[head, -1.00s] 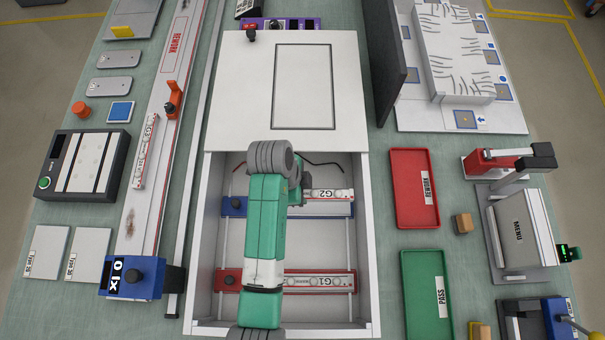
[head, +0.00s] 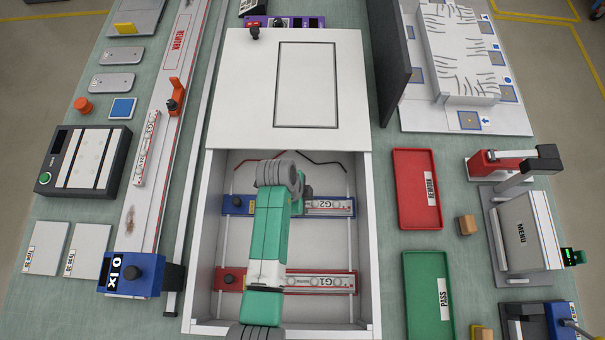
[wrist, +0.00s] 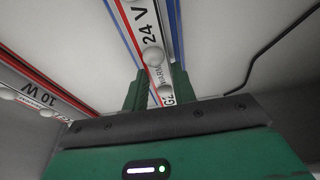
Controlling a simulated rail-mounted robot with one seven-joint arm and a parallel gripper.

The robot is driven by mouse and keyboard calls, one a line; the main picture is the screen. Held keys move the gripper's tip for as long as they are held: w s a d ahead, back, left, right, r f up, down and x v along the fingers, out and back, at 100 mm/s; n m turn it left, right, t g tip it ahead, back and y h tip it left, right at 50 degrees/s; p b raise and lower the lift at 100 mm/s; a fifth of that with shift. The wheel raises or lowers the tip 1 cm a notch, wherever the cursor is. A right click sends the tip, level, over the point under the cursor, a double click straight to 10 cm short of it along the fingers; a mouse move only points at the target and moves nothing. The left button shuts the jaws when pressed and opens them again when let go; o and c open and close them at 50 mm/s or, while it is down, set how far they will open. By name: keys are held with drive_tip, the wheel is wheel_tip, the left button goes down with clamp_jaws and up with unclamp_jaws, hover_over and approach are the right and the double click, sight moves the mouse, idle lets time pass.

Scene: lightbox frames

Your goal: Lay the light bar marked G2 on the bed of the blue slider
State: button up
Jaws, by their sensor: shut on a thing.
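The white light bar marked G2 (head: 330,206) lies lengthwise over the blue slider (head: 234,207) inside the white box. In the wrist view, the bar (wrist: 150,55) runs between my gripper's fingers (wrist: 158,90), which are shut on it near its G2 label. Blue edges of the slider show along both sides of the bar there. Bar and bed look lined up; whether they touch I cannot tell. In the head view, my arm hides the bar's left part and most of my fingers.
The red slider (head: 228,281) carries the light bar G1 (head: 322,281) in the front of the box. A white lid panel (head: 240,100) covers the box's back. Black and red wires lie behind the blue slider. A G3 bar (head: 147,147) lies on the left rail.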

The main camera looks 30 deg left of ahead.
drive_tip(key=o, duration=1.1)
drive_tip(key=shift+c, duration=0.2)
drive_tip(key=p+v, duration=0.1)
drive_tip(key=v, duration=1.1)
drive_tip(key=shift+r, duration=0.15)
